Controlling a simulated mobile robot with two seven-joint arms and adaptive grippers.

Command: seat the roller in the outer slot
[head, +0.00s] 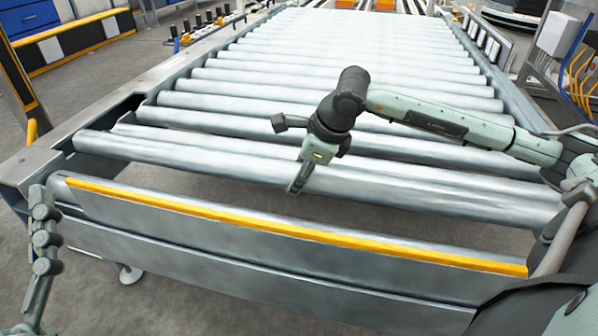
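A long silver roller (200,158) lies across the near part of the conveyor in the head view. Its left end (84,142) is by the left side rail, close in front of another roller. Whether this end sits in a slot cannot be seen. My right gripper (295,189) points down over the middle of this roller, at its near edge. Its fingers look narrow and overlap, so whether they touch or grip the roller is unclear. My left arm (45,235) stands at the lower left edge; its fingertips cannot be made out. The outer slot is not clearly visible.
Another roller (350,228) lies nearer, behind the front beam (250,262) with its yellow strip (300,230). The left rail (45,155) and several rollers farther back bound the space. Open floor lies at left.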

